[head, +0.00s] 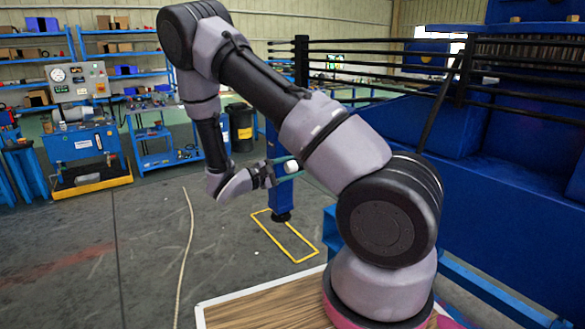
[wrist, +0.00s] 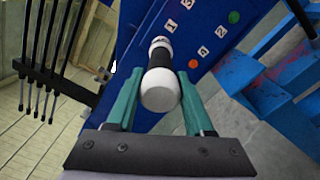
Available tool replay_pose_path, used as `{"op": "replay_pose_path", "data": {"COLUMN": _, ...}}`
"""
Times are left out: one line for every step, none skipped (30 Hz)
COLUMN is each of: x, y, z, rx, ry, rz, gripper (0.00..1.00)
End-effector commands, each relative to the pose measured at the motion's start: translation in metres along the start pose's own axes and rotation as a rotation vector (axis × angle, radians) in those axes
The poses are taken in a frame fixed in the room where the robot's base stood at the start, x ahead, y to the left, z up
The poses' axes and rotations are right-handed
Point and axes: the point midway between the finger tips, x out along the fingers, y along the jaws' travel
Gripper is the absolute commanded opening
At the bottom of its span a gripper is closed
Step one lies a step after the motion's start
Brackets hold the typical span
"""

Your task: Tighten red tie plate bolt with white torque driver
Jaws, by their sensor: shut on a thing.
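The white torque driver (wrist: 160,92) has a rounded white end, a black band and a white far part. My gripper (wrist: 160,78) is shut on it, with a teal finger on each side. In the wrist view the driver points away toward a blue panel (wrist: 205,20). A small orange-red round spot (wrist: 193,63) on the panel lies just right of the driver. I cannot tell whether it is the red tie plate bolt. The driver's far tip is hard to make out, and contact with the panel cannot be told. In the head view my gripper (head: 276,172) holds the white driver (head: 291,166) near a blue post (head: 281,198).
The panel carries numbered labels and a green spot (wrist: 234,16). Blue steps (wrist: 262,95) stand at right, black rods (wrist: 48,70) at left in the wrist view. A yellow floor frame (head: 297,258) surrounds the post base. Open floor (head: 150,240) lies left.

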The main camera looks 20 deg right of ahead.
Motion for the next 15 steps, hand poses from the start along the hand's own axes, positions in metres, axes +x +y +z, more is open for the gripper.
{"op": "replay_pose_path", "data": {"x": 0.0016, "y": 0.0006, "z": 0.0006, "rx": 0.002, "ry": -0.003, "rz": 0.001, "gripper": 0.00}}
{"op": "replay_pose_path", "data": {"x": 0.0022, "y": 0.0006, "z": 0.0006, "rx": 0.002, "ry": -0.003, "rz": 0.001, "gripper": 0.00}}
{"op": "replay_pose_path", "data": {"x": 0.0029, "y": 0.0006, "z": 0.0006, "rx": 0.002, "ry": -0.003, "rz": 0.001, "gripper": 0.00}}
{"op": "replay_pose_path", "data": {"x": 0.0034, "y": 0.0006, "z": 0.0006, "rx": 0.002, "ry": -0.002, "rz": 0.001, "gripper": 0.00}}
{"op": "replay_pose_path", "data": {"x": 0.0040, "y": 0.0005, "z": 0.0006, "rx": 0.001, "ry": -0.002, "rz": 0.001, "gripper": 0.00}}
{"op": "replay_pose_path", "data": {"x": 0.0048, "y": 0.0005, "z": 0.0005, "rx": 0.001, "ry": -0.002, "rz": 0.001, "gripper": 0.00}}
{"op": "replay_pose_path", "data": {"x": 0.0053, "y": 0.0005, "z": 0.0005, "rx": 0.001, "ry": -0.002, "rz": 0.001, "gripper": 0.00}}
{"op": "replay_pose_path", "data": {"x": 0.0059, "y": 0.0005, "z": 0.0005, "rx": 0.001, "ry": -0.002, "rz": 0.001, "gripper": 0.00}}
{"op": "replay_pose_path", "data": {"x": 0.0066, "y": 0.0004, "z": 0.0005, "rx": 0.001, "ry": -0.002, "rz": 0.001, "gripper": 0.00}}
{"op": "replay_pose_path", "data": {"x": 0.0072, "y": 0.0004, "z": 0.0004, "rx": 0.001, "ry": -0.002, "rz": 0.001, "gripper": 0.00}}
{"op": "replay_pose_path", "data": {"x": 0.0078, "y": 0.0004, "z": 0.0004, "rx": 0.001, "ry": -0.002, "rz": 0.001, "gripper": 0.00}}
{"op": "replay_pose_path", "data": {"x": 0.0085, "y": 0.0004, "z": 0.0004, "rx": 0.000, "ry": -0.001, "rz": 0.001, "gripper": 0.00}}
{"op": "replay_pose_path", "data": {"x": 0.0091, "y": 0.0004, "z": 0.0004, "rx": 0.000, "ry": -0.001, "rz": 0.001, "gripper": 0.00}}
{"op": "replay_pose_path", "data": {"x": 0.0097, "y": 0.0004, "z": 0.0005, "rx": 0.000, "ry": -0.002, "rz": 0.001, "gripper": 0.00}}
{"op": "replay_pose_path", "data": {"x": 0.0105, "y": 0.0004, "z": 0.0005, "rx": 0.000, "ry": -0.002, "rz": 0.001, "gripper": 0.00}}
